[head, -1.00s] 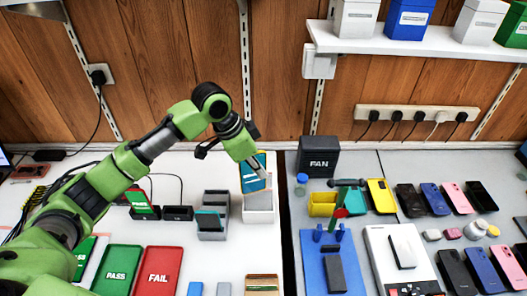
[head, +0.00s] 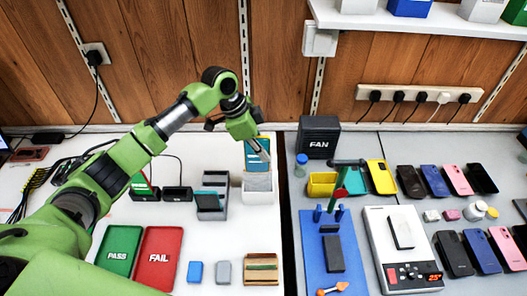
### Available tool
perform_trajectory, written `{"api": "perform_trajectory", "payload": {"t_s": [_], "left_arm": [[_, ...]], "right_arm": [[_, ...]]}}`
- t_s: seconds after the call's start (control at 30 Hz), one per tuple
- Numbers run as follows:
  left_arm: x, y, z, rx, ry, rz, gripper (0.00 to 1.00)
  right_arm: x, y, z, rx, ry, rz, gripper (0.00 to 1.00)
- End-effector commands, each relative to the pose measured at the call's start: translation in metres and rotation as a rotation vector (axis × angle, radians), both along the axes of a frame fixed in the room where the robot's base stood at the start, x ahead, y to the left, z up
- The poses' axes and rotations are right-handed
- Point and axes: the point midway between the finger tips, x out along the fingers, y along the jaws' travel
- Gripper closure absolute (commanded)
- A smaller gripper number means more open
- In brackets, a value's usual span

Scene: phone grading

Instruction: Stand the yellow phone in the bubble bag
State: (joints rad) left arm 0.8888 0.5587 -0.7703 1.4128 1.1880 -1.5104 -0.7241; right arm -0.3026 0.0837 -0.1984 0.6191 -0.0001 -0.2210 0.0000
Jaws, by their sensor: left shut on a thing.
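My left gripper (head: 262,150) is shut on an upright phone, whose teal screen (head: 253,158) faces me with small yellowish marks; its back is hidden. The phone stands at the white open box (head: 258,198), its lower part hidden behind the pale grey bubble bag (head: 258,182) in that box. I cannot tell whether it touches the bottom. Another yellow phone (head: 381,178) lies on the right-hand table. My right gripper is not in view.
Left of the box stands a grey stand with a phone (head: 208,202). Green PASS (head: 119,250) and red FAIL (head: 158,258) trays lie nearer me. A black FAN box (head: 318,137) stands at the back right. White table is clear between stand and trays.

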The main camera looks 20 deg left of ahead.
Motion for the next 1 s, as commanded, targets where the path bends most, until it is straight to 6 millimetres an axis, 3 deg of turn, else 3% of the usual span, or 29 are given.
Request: {"api": "perform_trajectory", "payload": {"t_s": [0.1,1.0], "left_arm": [[0.0006,0.0000,-0.0048,0.000,-0.002,0.001,1.00],[0.0003,-0.0006,-0.0058,-0.002,-0.001,0.000,1.00]], "right_arm": [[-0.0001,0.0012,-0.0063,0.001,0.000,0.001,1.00],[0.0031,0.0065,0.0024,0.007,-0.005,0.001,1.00]]}}
